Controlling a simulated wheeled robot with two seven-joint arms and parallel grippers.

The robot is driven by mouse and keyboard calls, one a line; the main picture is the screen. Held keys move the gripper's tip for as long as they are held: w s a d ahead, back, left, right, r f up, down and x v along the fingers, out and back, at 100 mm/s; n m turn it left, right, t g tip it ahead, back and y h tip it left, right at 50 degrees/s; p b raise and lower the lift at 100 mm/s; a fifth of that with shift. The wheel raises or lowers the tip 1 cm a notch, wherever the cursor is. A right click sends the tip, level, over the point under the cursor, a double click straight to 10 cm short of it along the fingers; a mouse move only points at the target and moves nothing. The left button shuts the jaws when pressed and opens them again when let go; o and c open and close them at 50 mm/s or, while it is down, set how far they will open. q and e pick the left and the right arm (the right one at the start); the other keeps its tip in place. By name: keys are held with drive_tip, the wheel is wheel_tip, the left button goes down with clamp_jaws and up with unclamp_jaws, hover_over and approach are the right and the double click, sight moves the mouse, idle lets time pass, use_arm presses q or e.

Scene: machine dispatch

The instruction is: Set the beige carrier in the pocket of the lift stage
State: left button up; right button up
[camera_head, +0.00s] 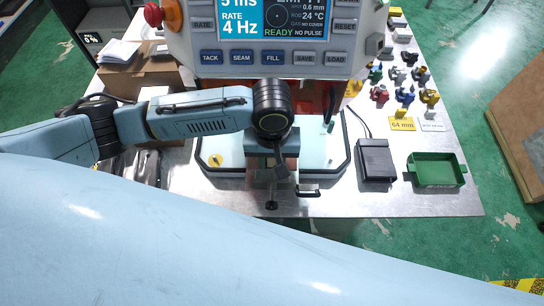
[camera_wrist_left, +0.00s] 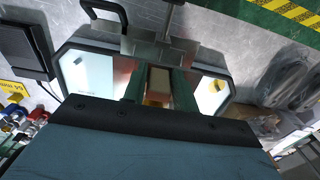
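My left gripper (camera_head: 282,178) points down at the front middle of the machine, seen from above in the head view. In the head view the arm hides the carrier. A grey metal part (camera_wrist_left: 150,48) with a bracket lies just beyond the fingers in the wrist view; I cannot tell whether it is the lift stage. The pocket cannot be made out. My right gripper is not in view.
The machine's control panel (camera_head: 275,57) overhangs the back of the table. A black box (camera_head: 376,160) and an empty green tray (camera_head: 436,170) stand to the right. Several small coloured parts lie behind the tray. A cardboard box (camera_head: 140,78) stands at the left.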

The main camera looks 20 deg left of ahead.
use_arm(q)
drive_tip(key=o, duration=0.3)
drive_tip(key=shift+r, duration=0.1)
wheel_tip(320, 180, up, 12)
drive_tip(key=shift+r+p, duration=0.1)
drive_tip(key=shift+p, duration=0.45)
idle(0.9)
